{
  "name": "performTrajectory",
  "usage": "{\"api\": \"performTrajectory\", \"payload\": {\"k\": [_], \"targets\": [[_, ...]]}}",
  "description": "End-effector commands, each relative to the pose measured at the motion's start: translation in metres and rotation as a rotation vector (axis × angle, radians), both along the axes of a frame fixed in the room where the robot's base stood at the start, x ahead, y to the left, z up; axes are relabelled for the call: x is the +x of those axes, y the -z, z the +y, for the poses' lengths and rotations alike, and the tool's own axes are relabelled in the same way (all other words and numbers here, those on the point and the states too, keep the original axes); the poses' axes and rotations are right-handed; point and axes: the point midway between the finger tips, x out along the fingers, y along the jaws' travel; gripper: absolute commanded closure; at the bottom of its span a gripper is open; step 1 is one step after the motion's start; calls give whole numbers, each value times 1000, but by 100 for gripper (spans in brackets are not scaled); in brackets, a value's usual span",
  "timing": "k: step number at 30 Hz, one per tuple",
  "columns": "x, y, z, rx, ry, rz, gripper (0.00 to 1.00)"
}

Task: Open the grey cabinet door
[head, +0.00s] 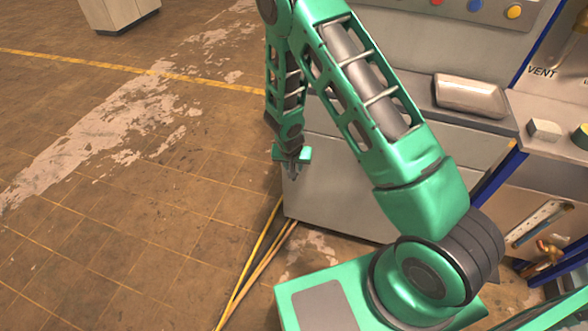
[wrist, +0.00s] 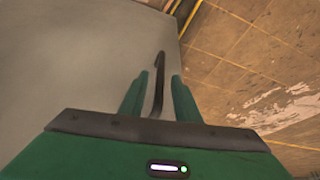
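The grey cabinet door (head: 335,190) shows in the head view, partly hidden behind my arm; I see no clear gap at it. In the wrist view its plain grey surface (wrist: 70,60) fills the left side, and its edge runs beside the floor. A dark, bent bar handle (wrist: 158,72) stands near that edge. My gripper (head: 292,168) is at the left edge of the cabinet front. In the wrist view my gripper (wrist: 158,88) is open, with its green fingers on either side of the handle. Gaps show between fingers and handle. The handle's lower end is hidden by the gripper body.
A metal tray (head: 470,95) lies on the counter above the cabinet. A blue-framed unit (head: 490,185) stands to the right. Yellow strips (head: 262,250) run along the floor by the cabinet. The tiled floor (head: 150,215) to the left is clear.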

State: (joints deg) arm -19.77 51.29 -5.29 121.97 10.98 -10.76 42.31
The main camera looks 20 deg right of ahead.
Motion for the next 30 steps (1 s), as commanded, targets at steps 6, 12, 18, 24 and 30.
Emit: {"api": "performTrajectory", "payload": {"k": [6,12,18,24,30], "targets": [[8,23,-4,0,0,1,71],[11,30,-5,0,0,0,71],[11,30,-5,0,0,0,71],[11,30,-5,0,0,0,100],[10,29,-6,-1,-3,0,100]]}}
